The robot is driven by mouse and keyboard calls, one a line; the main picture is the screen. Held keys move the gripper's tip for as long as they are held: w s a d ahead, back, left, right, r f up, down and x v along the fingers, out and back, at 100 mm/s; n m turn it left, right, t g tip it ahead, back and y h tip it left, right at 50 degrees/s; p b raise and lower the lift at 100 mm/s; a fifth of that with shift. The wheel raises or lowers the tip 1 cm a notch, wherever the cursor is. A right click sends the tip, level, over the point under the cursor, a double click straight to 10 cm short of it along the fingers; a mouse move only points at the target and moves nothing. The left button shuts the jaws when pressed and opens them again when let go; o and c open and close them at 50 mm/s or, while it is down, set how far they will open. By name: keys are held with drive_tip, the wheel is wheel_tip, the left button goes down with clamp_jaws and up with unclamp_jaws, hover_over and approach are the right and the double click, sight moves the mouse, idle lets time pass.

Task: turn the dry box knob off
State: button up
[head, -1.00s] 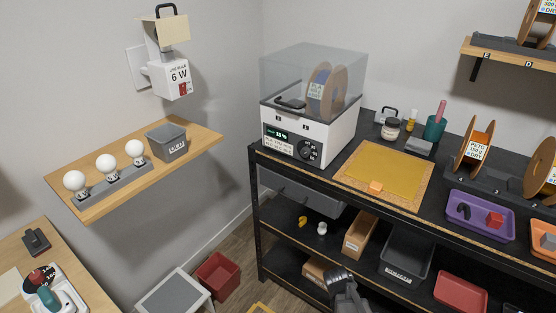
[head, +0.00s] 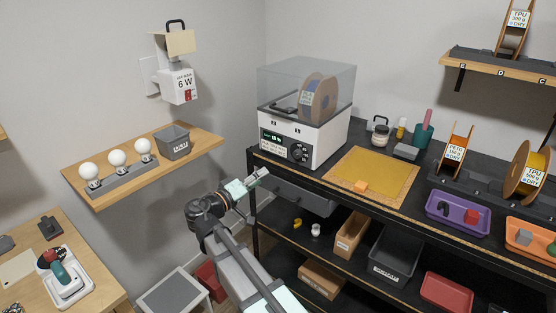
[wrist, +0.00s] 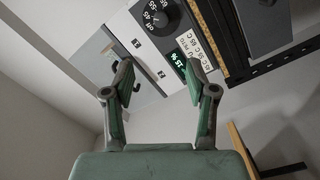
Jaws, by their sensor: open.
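The dry box (head: 328,143) is a white case with a clear lid and a spool inside, on the black workbench. Its black knob (head: 300,152) is on the front face, right of a small green display (head: 274,135). In the wrist view the knob (wrist: 162,12) is at the top edge, partly cut off, with "off" and temperature marks around it. Where its pointer stands is not clear to me. My gripper (head: 260,175) is open and empty, in front of and below-left of the dry box. In the wrist view its fingers (wrist: 160,72) stand apart, short of the knob.
A yellow mat (head: 375,172) lies on the bench right of the dry box. Grey bin (head: 300,197) hangs under the bench top near my gripper. A wall shelf (head: 95,203) with bulbs and a grey bin is at left. The space before the dry box's front is clear.

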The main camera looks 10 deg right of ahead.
sight(296, 155)
drive_tip(key=p+x, duration=0.3)
drive_tip(key=x, duration=1.4)
drive_tip(key=shift+w+d+f+p, duration=0.1)
drive_tip(key=shift+w+d+p, duration=0.1)
drive_tip(key=shift+d+p, duration=0.2)
clamp_jaws()
